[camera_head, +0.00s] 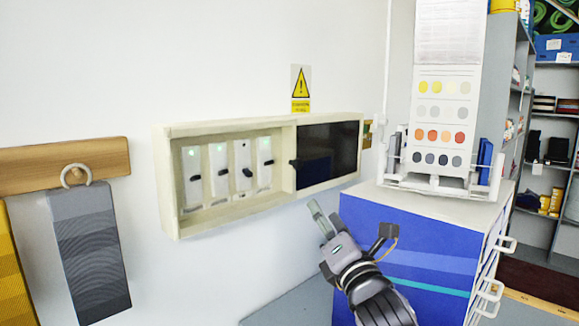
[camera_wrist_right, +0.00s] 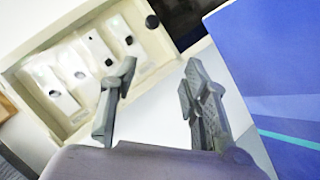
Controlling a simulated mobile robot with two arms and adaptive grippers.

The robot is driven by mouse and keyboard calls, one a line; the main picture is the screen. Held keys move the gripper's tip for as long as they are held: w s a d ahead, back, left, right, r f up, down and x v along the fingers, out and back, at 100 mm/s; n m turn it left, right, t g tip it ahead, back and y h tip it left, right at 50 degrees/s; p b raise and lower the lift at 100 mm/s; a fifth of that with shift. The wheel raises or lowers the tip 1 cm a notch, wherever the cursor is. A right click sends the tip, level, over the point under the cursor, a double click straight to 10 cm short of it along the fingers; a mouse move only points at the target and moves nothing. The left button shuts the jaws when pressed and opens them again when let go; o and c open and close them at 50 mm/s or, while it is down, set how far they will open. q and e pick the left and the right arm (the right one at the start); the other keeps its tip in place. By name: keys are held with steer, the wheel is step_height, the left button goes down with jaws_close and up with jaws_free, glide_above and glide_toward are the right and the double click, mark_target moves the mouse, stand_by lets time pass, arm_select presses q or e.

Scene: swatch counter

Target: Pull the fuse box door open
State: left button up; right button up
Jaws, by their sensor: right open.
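The cream fuse box (camera_head: 230,128) is on the white wall, and its left section shows several white switch units with black levers. A dark panel (camera_head: 330,152), seemingly the door, covers the right section. A small black handle (camera_head: 294,163) sits at the panel's left edge; it also shows in the right wrist view (camera_wrist_right: 152,22). My right gripper (camera_head: 350,224) is open and empty, below and in front of the dark panel, apart from the handle. In the right wrist view its fingers (camera_wrist_right: 160,75) are spread, with the box beyond them. My left gripper is not in view.
A blue cabinet (camera_head: 415,240) stands close to the right of my right gripper, with a colour swatch stand (camera_head: 443,115) on top. A yellow warning sign (camera_head: 301,88) is above the box. Grey (camera_head: 88,250) and yellow samples hang at left. Shelves stand at far right.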

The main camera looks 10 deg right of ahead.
steer(key=r, duration=0.1)
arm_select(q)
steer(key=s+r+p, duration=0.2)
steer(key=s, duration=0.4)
arm_select(e)
steer(key=p, duration=0.1)
glide_toward(299, 165)
steer(key=shift+p+x, duration=1.5)
steer(key=shift+x, duration=2.75)
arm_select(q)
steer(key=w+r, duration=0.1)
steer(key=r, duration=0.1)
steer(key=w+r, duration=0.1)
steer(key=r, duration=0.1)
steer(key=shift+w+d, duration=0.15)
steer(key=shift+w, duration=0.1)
